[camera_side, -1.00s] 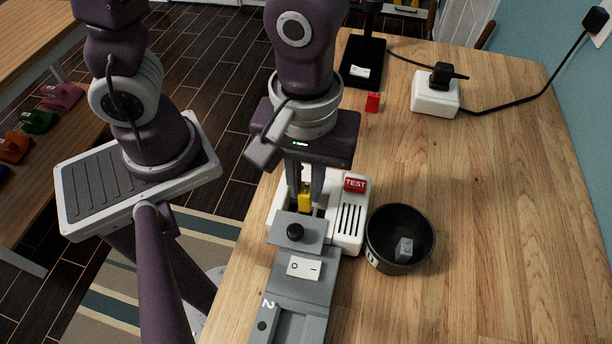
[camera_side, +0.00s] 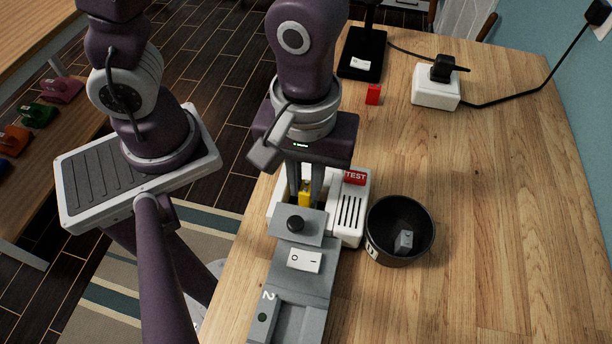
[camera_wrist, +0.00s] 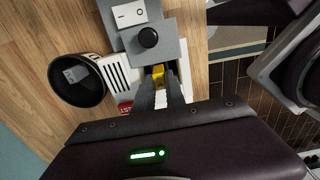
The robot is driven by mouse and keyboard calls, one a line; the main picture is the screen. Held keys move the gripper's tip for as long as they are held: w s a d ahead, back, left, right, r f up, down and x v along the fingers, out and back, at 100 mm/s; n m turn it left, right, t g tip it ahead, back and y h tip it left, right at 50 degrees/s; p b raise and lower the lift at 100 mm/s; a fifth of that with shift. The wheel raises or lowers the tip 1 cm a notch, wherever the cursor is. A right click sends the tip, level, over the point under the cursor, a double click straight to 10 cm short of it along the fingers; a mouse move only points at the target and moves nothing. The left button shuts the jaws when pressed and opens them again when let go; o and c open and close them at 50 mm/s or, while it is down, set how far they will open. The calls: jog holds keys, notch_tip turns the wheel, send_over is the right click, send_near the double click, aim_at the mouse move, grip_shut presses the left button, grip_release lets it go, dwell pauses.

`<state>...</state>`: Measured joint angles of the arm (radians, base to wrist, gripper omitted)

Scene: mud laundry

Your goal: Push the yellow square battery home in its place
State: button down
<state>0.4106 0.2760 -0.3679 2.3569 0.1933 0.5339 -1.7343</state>
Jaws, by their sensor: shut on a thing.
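The yellow battery (camera_side: 304,194) stands upright at the white tester (camera_side: 352,212) with the red TEST label, just behind the grey block with a black knob (camera_side: 295,221). My gripper (camera_side: 305,192) points down and is shut on the battery. In the wrist view the battery (camera_wrist: 158,71) shows between my fingertips (camera_wrist: 166,84), close against the grey block. The battery's lower end and its seat are hidden by the grey block and my fingers, so I cannot tell how deep it sits.
A black bowl (camera_side: 378,249) holding a small grey piece (camera_side: 404,240) stands right of the tester. A grey unit with a rocker switch (camera_side: 305,260) extends toward the front. A red block (camera_side: 373,94) and a white socket box (camera_side: 436,88) lie farther back. The table's right side is clear.

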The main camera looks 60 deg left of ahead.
jog(key=shift+f, duration=1.5)
dwell(2.3)
jog(key=c, duration=1.3)
grip_release()
jog(key=c, duration=0.4)
jog(key=shift+r, duration=4.05)
jog(key=shift+a, duration=0.1)
